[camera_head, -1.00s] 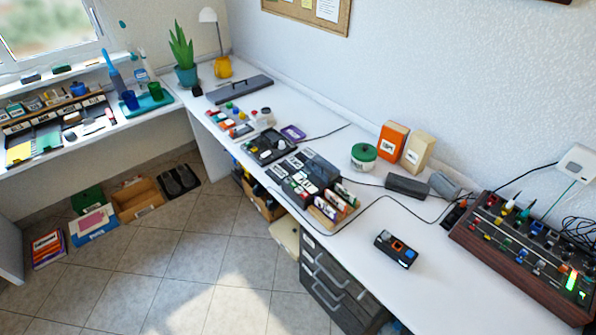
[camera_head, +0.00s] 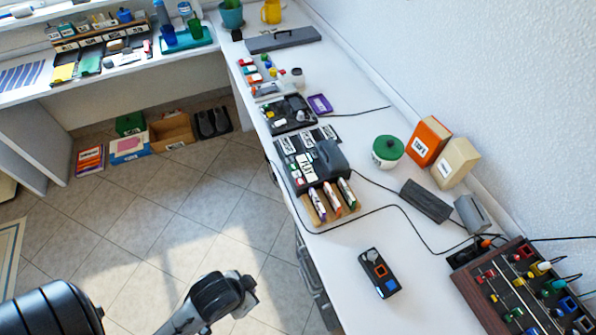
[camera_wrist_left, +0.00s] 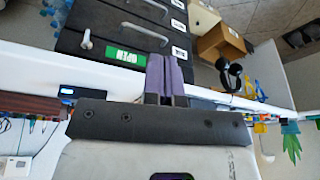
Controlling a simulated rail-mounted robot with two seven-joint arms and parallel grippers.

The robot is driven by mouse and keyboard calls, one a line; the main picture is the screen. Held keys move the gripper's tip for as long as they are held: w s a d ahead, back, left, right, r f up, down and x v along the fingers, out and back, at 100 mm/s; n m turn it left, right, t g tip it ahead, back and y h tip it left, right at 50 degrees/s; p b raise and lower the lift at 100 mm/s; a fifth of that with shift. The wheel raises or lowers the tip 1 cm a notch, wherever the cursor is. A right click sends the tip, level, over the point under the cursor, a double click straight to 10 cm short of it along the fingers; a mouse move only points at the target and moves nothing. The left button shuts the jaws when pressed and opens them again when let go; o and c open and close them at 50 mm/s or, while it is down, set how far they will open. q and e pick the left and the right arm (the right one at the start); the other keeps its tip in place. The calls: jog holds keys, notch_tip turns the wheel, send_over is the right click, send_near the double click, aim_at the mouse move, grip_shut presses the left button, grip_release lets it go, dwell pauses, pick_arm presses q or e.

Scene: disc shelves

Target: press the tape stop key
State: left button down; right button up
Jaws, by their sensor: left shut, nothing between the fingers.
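A black tape machine (camera_head: 294,172) with white-labelled keys stands on the long desk in the head view. One label seems to read PLAY; I cannot make out a stop label. A dark grey raised part (camera_head: 330,160) sits on its right side. My left arm comes in at the lower left of the head view, over the floor and apart from the desk and machine. In the left wrist view my left gripper (camera_wrist_left: 165,78) has its purple fingers shut together, with nothing between them. It is near the desk edge and dark drawers (camera_wrist_left: 120,35). My right gripper is not in view.
A small black box with orange and blue buttons (camera_head: 380,272) lies nearer. A wood-sided control panel (camera_head: 525,290) is at the right. Cables cross the desk. The desk front (camera_head: 340,250) is fairly clear.

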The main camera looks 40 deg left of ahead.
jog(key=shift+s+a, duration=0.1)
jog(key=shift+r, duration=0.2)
pick_arm(q)
jog(key=w+a+r+n+t+h+p, duration=0.1)
jog(key=w+a+r+n+p, duration=0.3)
jog(key=w+n, duration=0.4)
jog(key=w+a+r+n+t+h+p, duration=0.1)
jog(key=w+a+r+n+p, duration=0.3)
jog(key=w, duration=1.1)
jog(key=w+a+r+n+t+h+p, duration=0.1)
jog(key=w+a+r+n+t+p, duration=0.2)
jog(key=w+n+p, duration=0.5)
jog(key=w+a+r+n, duration=0.1)
jog(key=w+a+n, duration=0.1)
jog(key=w+n, duration=0.2)
jog(key=shift+a+n, duration=0.15)
jog(key=shift+n, duration=0.15)
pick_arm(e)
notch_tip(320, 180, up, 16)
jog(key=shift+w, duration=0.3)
pick_arm(q)
jog(key=shift+f, duration=0.1)
